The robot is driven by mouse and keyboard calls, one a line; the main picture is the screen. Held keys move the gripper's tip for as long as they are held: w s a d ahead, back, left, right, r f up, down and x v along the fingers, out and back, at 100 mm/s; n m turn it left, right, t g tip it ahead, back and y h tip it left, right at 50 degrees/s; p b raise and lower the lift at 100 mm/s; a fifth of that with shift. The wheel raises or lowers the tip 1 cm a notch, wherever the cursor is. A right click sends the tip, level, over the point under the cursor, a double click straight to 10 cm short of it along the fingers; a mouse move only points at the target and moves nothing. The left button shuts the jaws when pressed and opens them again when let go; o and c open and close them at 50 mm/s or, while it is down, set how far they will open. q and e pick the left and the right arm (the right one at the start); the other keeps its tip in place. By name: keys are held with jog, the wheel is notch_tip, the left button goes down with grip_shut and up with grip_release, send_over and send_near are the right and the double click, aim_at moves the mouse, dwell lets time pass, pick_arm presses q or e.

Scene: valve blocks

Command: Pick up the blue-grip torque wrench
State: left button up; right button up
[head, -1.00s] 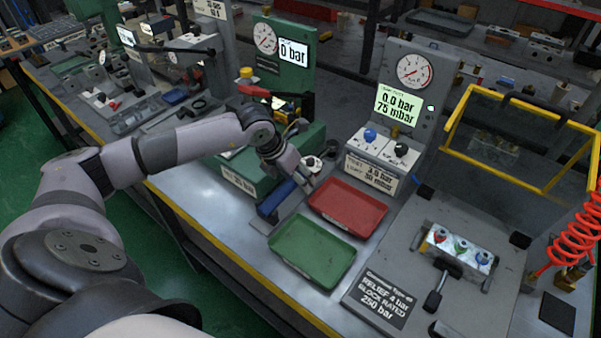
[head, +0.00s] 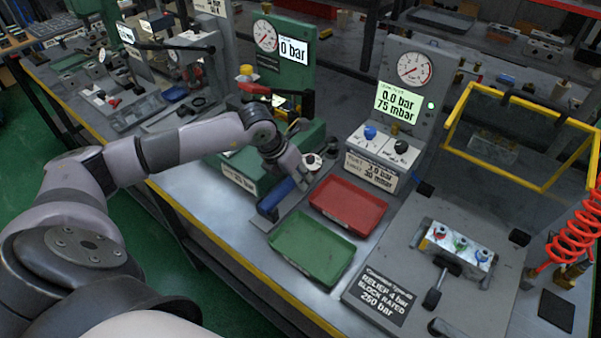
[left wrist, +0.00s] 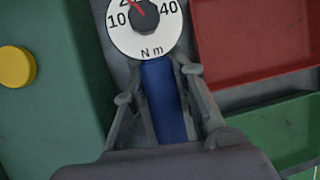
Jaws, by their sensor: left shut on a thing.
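The blue-grip torque wrench (head: 276,196) lies on the bench in the head view, left of the red and green trays. In the left wrist view its blue grip (left wrist: 163,103) runs between my fingers, with a round white dial (left wrist: 146,27) marked in N m at its far end. My left gripper (head: 301,180) is over the wrench, its fingers on both sides of the blue grip, shut on it. Part of the wrench is hidden behind my gripper. My right gripper is in neither view.
A red tray (head: 349,224) and a green tray (head: 299,271) sit right of the wrench. A green test stand (head: 240,184) is close on the left. A grey gauge panel (head: 425,65) stands behind. A valve block (head: 456,245) is clamped on a plate at the right.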

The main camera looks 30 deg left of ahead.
pick_arm(q)
jog(key=shift+w+r, duration=0.1)
grip_shut()
jog(key=shift+r, duration=0.15)
